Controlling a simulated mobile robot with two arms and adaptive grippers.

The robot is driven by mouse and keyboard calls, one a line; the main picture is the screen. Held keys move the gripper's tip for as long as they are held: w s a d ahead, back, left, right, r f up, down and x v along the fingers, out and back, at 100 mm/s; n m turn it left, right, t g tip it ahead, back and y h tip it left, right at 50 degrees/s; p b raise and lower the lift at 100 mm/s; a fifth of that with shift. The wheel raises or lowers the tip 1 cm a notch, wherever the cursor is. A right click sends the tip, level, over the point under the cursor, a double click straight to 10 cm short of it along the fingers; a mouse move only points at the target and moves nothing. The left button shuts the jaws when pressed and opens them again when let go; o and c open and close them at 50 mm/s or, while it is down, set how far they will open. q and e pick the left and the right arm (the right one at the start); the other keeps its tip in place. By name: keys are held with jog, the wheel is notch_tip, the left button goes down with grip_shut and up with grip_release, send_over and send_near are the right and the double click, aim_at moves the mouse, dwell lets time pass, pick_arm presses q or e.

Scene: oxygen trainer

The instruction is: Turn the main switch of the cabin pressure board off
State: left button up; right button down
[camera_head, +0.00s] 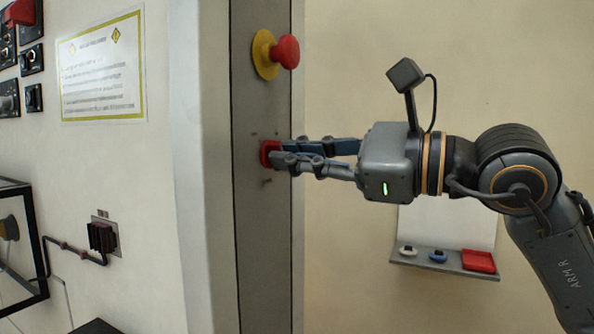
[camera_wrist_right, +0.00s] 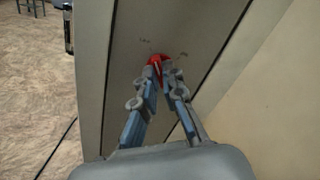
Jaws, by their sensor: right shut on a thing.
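The main switch (camera_head: 267,153) is a small red knob on the grey vertical panel strip, below a red emergency button. My right gripper (camera_head: 280,155) comes in from the right and its fingers are shut on the red switch. In the right wrist view the red switch (camera_wrist_right: 157,62) shows between and just beyond the fingertips (camera_wrist_right: 160,72), which partly cover it. The switch's exact turn position is hard to tell behind the fingers. My left gripper is in neither view.
A red mushroom button (camera_head: 286,52) on a yellow base juts out above my right gripper. A notice (camera_head: 102,70) and black switches are on the left wall. A small shelf (camera_head: 445,262) with several items sits behind my right arm. The floor (camera_wrist_right: 35,90) is open at left in the wrist view.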

jog(key=shift+f+n+b, duration=0.1)
jog(key=shift+n+b, duration=0.25)
jog(key=shift+n, duration=0.55)
jog(key=c, duration=1.4)
grip_release()
jog(key=shift+c, duration=0.2)
jog(key=v, duration=1.2)
